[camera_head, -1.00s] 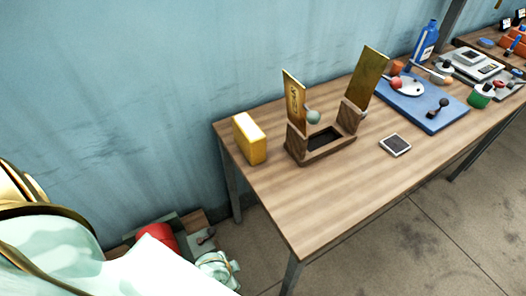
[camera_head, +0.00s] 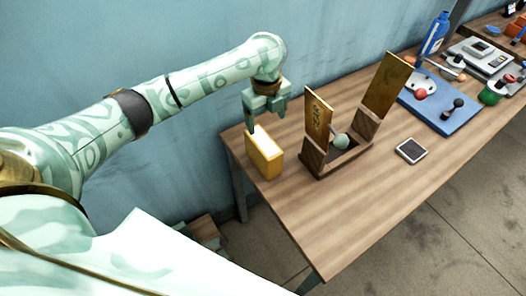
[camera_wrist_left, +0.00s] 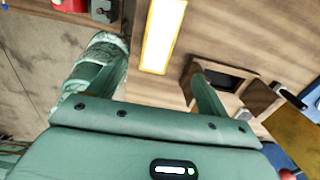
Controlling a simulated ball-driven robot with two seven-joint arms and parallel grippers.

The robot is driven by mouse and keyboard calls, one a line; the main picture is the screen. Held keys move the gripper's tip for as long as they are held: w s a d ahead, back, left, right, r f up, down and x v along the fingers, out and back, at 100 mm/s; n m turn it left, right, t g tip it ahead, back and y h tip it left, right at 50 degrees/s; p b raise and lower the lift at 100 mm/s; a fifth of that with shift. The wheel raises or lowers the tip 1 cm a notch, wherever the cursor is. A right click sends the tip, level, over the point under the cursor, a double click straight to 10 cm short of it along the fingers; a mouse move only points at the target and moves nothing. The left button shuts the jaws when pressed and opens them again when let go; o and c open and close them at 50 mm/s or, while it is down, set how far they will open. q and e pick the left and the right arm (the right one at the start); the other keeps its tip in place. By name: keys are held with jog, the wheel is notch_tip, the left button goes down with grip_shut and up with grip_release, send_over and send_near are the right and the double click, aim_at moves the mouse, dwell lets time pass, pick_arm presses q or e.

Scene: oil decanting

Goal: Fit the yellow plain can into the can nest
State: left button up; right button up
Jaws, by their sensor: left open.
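The yellow plain can (camera_head: 264,154) is a rectangular block standing upright at the table's left back corner. The can nest (camera_head: 318,171) is a brown wooden frame with a dark recess, to the can's right. Tall golden panels (camera_head: 318,115) stand at its two sides, with a pale green ball (camera_head: 341,141) between them. My left gripper (camera_head: 266,116) is open, pointing down just above the can; no hold shows. In the left wrist view, the can (camera_wrist_left: 161,38) appears between and beyond the fingers, and part of the nest (camera_wrist_left: 224,78) shows to its right. My right gripper is not in view.
A dark flat square pad (camera_head: 411,151) lies right of the nest. A blue mat (camera_head: 447,115) with small items and a blue bottle (camera_head: 435,33) are further right. The wall (camera_head: 150,50) is close behind the can. The table front (camera_head: 325,222) is clear.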

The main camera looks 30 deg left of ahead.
aim_at(263, 141)
pick_arm(q)
jog(key=f+b, duration=0.1)
jog(key=f, duration=0.2)
jog(key=a+f+b, duration=0.1)
jog(key=f+b, duration=0.1)
jog(key=f, duration=0.1)
jog(key=f+b, duration=0.1)
jog(key=f, duration=0.2)
jog(key=shift+w+a+b, duration=0.2)
jog(key=shift+w+b, duration=0.1)
jog(key=shift+w, duration=0.05)
notch_tip(263, 141, down, 6)
jog(key=b, duration=0.2)
jog(key=shift+r+b, duration=0.15)
jog(key=shift+b, duration=0.25)
jog(key=shift+r, duration=0.15)
jog(key=shift+r, duration=0.1)
jog(key=c, duration=1.6)
